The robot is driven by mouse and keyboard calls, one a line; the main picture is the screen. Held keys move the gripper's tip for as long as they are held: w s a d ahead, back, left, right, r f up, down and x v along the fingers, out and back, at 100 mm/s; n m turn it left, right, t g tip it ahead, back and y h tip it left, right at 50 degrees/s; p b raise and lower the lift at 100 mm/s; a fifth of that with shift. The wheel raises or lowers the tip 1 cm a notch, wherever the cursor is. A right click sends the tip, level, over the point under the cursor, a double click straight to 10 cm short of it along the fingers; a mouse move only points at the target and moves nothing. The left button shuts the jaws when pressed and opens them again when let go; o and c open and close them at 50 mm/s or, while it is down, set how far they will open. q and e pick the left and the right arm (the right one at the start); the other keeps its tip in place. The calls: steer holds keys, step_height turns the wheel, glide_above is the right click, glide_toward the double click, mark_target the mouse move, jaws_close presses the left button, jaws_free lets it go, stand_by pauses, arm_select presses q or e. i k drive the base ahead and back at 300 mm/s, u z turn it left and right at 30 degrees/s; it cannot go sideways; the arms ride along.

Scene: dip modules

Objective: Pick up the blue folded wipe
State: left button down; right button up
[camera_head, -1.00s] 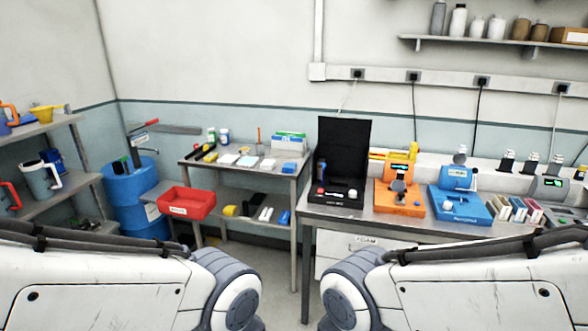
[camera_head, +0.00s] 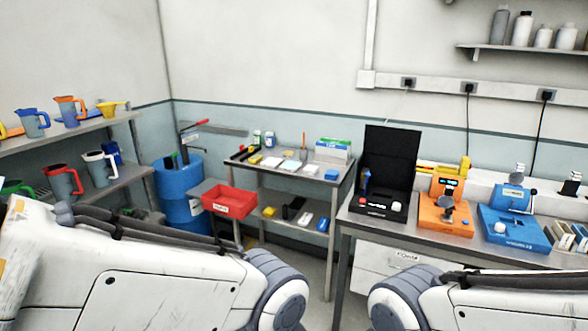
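A small blue item (camera_head: 332,174) lies at the front right corner of the top of a grey side table. It may be the blue folded wipe, but it is too small to tell. Another blue item (camera_head: 323,224) stands at the right end of that table's lower shelf. Both are well beyond my arms. Only upper links of my two arms show at the bottom of the view; neither gripper is in view.
The side table (camera_head: 290,183) also bears pale flat pieces and a green-white box (camera_head: 333,149). A red bin (camera_head: 229,202) and blue drum (camera_head: 182,199) stand left of it. A workbench (camera_head: 395,230) with orange and blue devices is at right. Jugs fill the left shelves.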

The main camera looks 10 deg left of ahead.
mark_target(333, 175)
steer(key=u, duration=0.5)
steer(key=k, duration=1.2)
steer(key=u, duration=0.75)
steer(key=i, duration=2.05)
steer(key=z, duration=0.25)
steer(key=i, duration=1.9)
steer(key=z, duration=1.25)
steer(key=i, duration=0.95)
steer(key=z, duration=1.55)
steer(key=i, duration=0.6)
steer(key=z, duration=0.35)
